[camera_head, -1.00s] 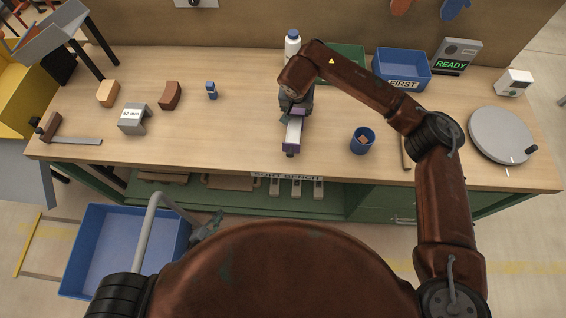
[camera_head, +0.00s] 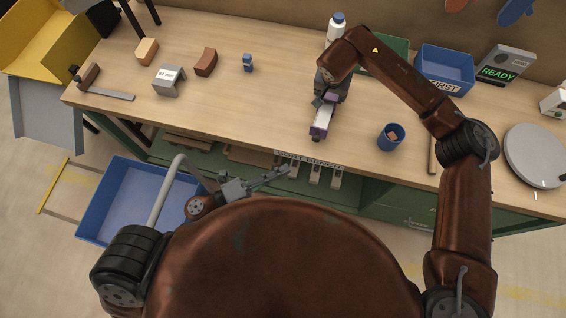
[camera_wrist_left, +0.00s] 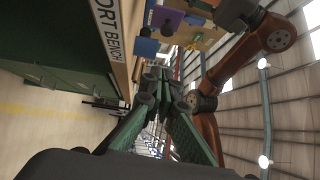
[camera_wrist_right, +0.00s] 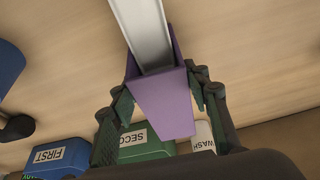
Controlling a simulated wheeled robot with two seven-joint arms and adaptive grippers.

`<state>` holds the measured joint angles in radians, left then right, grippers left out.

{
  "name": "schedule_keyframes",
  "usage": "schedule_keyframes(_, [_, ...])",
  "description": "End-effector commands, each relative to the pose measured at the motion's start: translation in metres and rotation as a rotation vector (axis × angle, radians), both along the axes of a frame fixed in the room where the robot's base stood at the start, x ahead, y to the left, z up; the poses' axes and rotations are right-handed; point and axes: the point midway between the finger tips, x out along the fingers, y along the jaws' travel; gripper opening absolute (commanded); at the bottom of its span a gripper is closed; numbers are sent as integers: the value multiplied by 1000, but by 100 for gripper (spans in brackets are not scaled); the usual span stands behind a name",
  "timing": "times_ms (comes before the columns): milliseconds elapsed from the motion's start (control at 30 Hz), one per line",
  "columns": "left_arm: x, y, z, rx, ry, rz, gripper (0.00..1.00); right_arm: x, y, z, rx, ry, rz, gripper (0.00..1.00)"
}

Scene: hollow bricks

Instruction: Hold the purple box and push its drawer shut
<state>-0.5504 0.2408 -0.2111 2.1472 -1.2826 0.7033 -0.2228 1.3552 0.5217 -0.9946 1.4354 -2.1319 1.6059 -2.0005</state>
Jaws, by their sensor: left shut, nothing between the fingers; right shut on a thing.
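The purple box (camera_head: 332,97) is on the bench, its body mostly hidden by my right gripper (camera_head: 329,99) in the head view. Its pale drawer (camera_head: 323,117) sticks out towards the bench's front edge, with a purple front (camera_head: 318,132). In the right wrist view the box (camera_wrist_right: 163,105) sits between the two fingers, with the grey-white drawer (camera_wrist_right: 145,35) reaching out of it. My right gripper is shut on the box. My left gripper (camera_head: 284,172) is shut and empty in front of the bench, apart from the drawer; its fingers also show in the left wrist view (camera_wrist_left: 155,85).
A blue cup (camera_head: 391,137) stands right of the drawer. A white bottle (camera_head: 336,30), a green bin (camera_head: 385,52) and a blue bin (camera_head: 446,70) stand behind. The bench front edge (camera_head: 225,135) lies between my left gripper and the drawer.

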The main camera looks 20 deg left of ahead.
Motion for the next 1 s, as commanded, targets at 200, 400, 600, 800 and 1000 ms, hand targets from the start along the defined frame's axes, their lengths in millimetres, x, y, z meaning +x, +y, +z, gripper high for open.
schedule_keyframes(200, [32,-34,3,-3,-4,2,0,0,0,-1,-1,1,1,24])
schedule_keyframes(400, [60,-58,5,-2,-3,3,0,0,0,-1,-1,1,1,24])
schedule_keyframes(600, [84,-58,6,-2,0,3,0,0,0,-1,-2,1,-1,24])
schedule_keyframes(800, [92,-58,6,-2,2,3,0,0,0,-1,-1,1,0,24])
schedule_keyframes(1000, [92,-58,6,-2,2,3,0,0,0,-1,-1,1,0,24])
